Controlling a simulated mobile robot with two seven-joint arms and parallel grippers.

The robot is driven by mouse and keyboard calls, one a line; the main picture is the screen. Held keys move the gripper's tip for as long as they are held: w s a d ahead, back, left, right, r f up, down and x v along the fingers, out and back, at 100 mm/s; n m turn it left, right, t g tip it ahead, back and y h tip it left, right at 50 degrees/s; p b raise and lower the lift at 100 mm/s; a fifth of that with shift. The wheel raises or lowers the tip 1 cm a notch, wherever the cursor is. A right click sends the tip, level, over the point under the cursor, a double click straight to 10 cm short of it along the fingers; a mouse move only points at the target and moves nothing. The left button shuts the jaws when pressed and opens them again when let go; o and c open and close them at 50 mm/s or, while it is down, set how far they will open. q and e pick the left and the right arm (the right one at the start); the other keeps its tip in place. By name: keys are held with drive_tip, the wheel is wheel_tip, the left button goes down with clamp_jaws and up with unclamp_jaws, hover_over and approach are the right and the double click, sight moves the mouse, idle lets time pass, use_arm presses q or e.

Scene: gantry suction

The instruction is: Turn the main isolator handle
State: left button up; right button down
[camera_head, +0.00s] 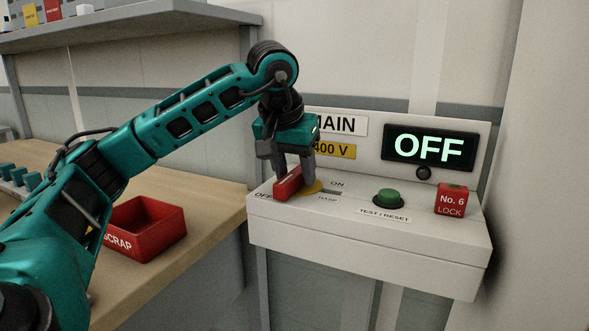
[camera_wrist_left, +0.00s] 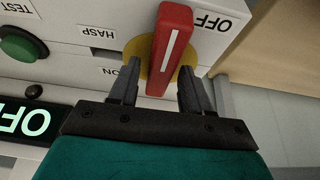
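The main isolator handle (camera_head: 288,184) is a red bar with a white line, on a yellow disc (camera_head: 312,187) on top of the white panel box (camera_head: 375,234). It points toward the OFF label. The display (camera_head: 429,148) reads OFF in green. My left gripper (camera_head: 292,177) points down over the handle. In the left wrist view the handle (camera_wrist_left: 171,50) stands between the two open fingers (camera_wrist_left: 160,72), with a visible gap on each side. My right gripper is not in view.
A green TEST/RESET button (camera_head: 388,196) and a red No. 6 lock (camera_head: 450,201) sit on the box, right of the handle. A HASP slot (camera_head: 331,192) is beside the disc. A red scrap bin (camera_head: 147,227) stands on the wooden bench (camera_head: 205,205) at left.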

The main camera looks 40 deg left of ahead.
use_arm(q)
clamp_jaws()
idle(0.3)
drive_tip(key=shift+d, duration=0.1)
